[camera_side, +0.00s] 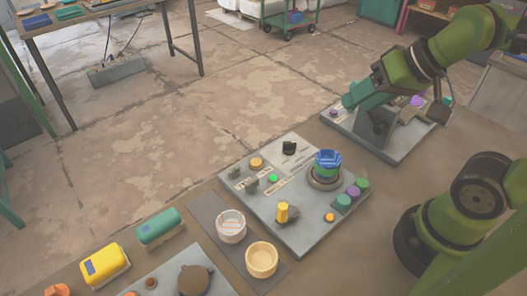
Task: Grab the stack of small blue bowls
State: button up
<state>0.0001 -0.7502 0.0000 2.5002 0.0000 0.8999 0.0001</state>
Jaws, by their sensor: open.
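A small stack of blue bowls (327,159) sits on a round brown base (324,180) on the middle grey panel, with a green band showing low on it. I cannot count the bowls. My green arm comes in from the upper right, and my gripper (362,98) is at its lower end, over the far grey panel, above and to the right of the bowls and apart from them. It is open. Its fingers are small and hard to tell from the grey parts behind, and I see nothing held in it.
The middle panel (305,240) carries a yellow knob (282,211) and green and purple buttons near the bowls. A white cup (231,226) and a cream cup (262,260) stand to the left. Yellow (104,264) and teal (159,228) boxes lie farther left.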

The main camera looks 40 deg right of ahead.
jog(key=o, duration=0.7)
jog(key=shift+c, duration=0.2)
jog(key=n+g+h, duration=0.1)
jog(key=n+g, duration=0.4)
jog(key=g, duration=0.1)
send_over(329, 158)
notch_tip(329, 158, down, 3)
jog(key=f+n, duration=0.1)
jog(key=f, duration=0.6)
jog(key=f+n+g+h, duration=0.1)
jog(key=f, duration=0.3)
jog(key=shift+w+a+n, duration=0.1)
jog(key=shift+w+n, duration=0.15)
jog(key=shift+n, duration=0.05)
jog(key=shift+s+f, duration=0.2)
jog(key=shift+f, duration=2.55)
